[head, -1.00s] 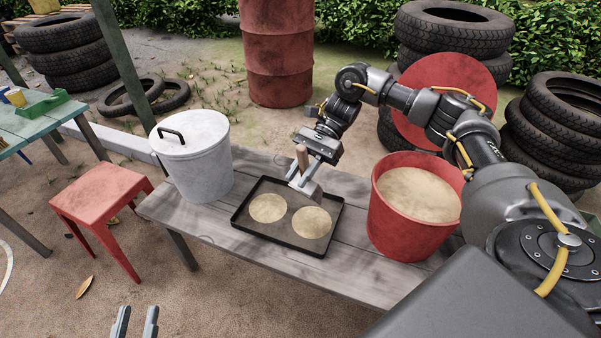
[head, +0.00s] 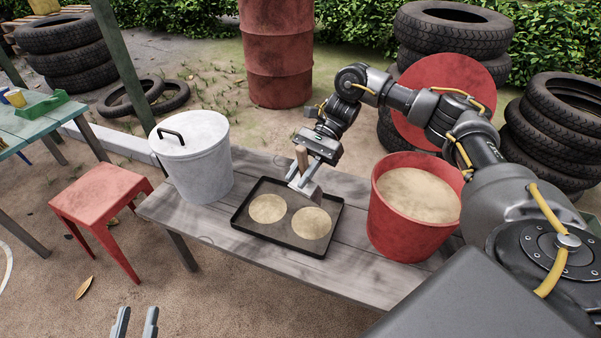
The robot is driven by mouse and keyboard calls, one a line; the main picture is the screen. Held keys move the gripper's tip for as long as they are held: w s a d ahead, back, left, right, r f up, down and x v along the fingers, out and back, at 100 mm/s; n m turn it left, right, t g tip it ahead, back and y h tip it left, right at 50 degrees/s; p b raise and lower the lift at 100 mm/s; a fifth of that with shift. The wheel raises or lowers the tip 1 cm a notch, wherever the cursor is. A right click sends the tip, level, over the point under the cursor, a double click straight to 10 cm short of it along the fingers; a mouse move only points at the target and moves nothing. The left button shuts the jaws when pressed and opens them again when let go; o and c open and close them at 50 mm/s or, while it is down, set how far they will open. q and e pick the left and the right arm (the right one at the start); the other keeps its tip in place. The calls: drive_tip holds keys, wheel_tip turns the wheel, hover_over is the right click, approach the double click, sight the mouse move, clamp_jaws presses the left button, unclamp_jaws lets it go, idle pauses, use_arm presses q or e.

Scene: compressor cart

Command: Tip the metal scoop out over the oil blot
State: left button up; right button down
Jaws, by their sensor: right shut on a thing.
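The scoop is tilted down over the right part of a black tray (head: 243,225) on the wooden bench. Two round tan patches lie in the tray, a left one (head: 267,208) and a right one (head: 311,223). The scoop's lower edge is at the right patch; I cannot tell whether it touches. No dark oil shows on either patch. My left gripper (head: 135,325) is at the bottom edge, its two fingers apart and empty, away from the bench.
A red bucket (head: 385,225) full of tan granules stands right of the tray. A lidded grey bin (head: 197,170) stands left of it. A red stool (head: 98,190) is left of the bench (head: 350,275). Tyres and a red drum (head: 276,55) are behind.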

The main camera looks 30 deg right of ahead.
drive_tip(key=shift+s+a+f, duration=0.2)
drive_tip(key=shift+a+f, duration=0.05)
drive_tip(key=s+a+f+m+t, duration=0.2)
drive_tip(key=a+m+t, duration=0.1)
drive_tip(key=a+t, duration=0.15)
wheel_tip(320, 180, up, 6)
drive_tip(key=s+a+m+t+h, duration=0.1)
drive_tip(key=a+m+t, duration=0.1)
drive_tip(key=m+t, duration=0.4)
drive_tip(key=shift+m+t+h, duration=0.35)
drive_tip(key=shift+m+h, duration=0.05)
drive_tip(key=shift+m, duration=0.6)
